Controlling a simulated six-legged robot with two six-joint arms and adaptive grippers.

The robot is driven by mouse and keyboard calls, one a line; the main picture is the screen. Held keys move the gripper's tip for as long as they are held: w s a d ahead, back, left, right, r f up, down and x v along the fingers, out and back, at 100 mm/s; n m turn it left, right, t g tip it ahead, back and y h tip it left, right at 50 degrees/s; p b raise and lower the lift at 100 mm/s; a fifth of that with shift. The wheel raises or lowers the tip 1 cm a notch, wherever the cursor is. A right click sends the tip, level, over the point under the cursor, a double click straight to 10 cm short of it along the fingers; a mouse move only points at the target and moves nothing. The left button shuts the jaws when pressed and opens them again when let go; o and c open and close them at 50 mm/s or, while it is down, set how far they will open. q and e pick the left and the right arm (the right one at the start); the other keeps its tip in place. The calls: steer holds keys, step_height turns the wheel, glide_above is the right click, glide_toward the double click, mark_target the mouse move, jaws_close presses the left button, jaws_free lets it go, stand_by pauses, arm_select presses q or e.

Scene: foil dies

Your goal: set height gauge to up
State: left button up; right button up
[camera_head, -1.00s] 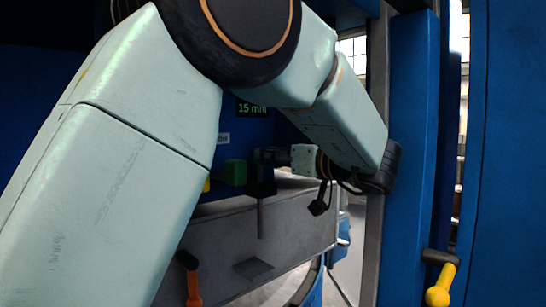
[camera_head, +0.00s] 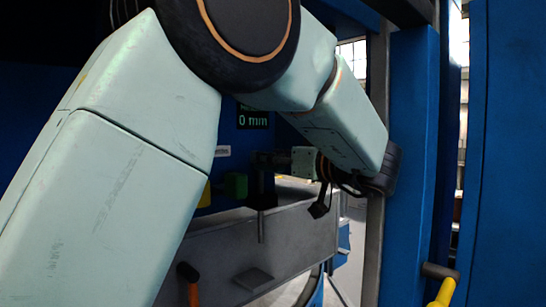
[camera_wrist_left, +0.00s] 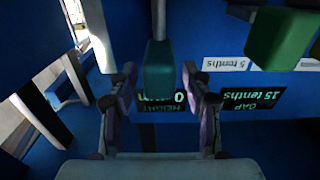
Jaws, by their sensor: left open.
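The height gauge readout (camera_head: 253,117) shows 0 mm on the blue panel in the head view. In the left wrist view the height readout (camera_wrist_left: 172,105) appears upside down, partly covered by a teal block (camera_wrist_left: 159,68) on a thin grey stem. This block looks dark in the head view (camera_head: 262,197), its stem hanging below. My left gripper (camera_wrist_left: 158,82) is open, with a finger on each side of the block and small gaps visible. In the head view my left gripper (camera_head: 266,160) is small and dark, just above the block. My right gripper is not in view.
A green block (camera_head: 236,185) is close left of my left gripper; a yellow one (camera_head: 205,195) is partly hidden by my arm. The gap readout (camera_wrist_left: 252,99) shows 15 tenths. An orange-handled lever (camera_head: 191,285) and a yellow lever (camera_head: 443,290) are lower down. Blue posts (camera_head: 412,150) stand at right.

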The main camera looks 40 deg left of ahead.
arm_select(q)
steer(key=shift+d, duration=0.1)
steer(key=d, duration=0.7)
steer(key=shift+s+d, duration=0.2)
steer(key=shift+s, duration=0.1)
steer(key=shift+a, duration=0.15)
steer(key=shift+s+d, duration=0.1)
steer(key=shift+d, duration=0.15)
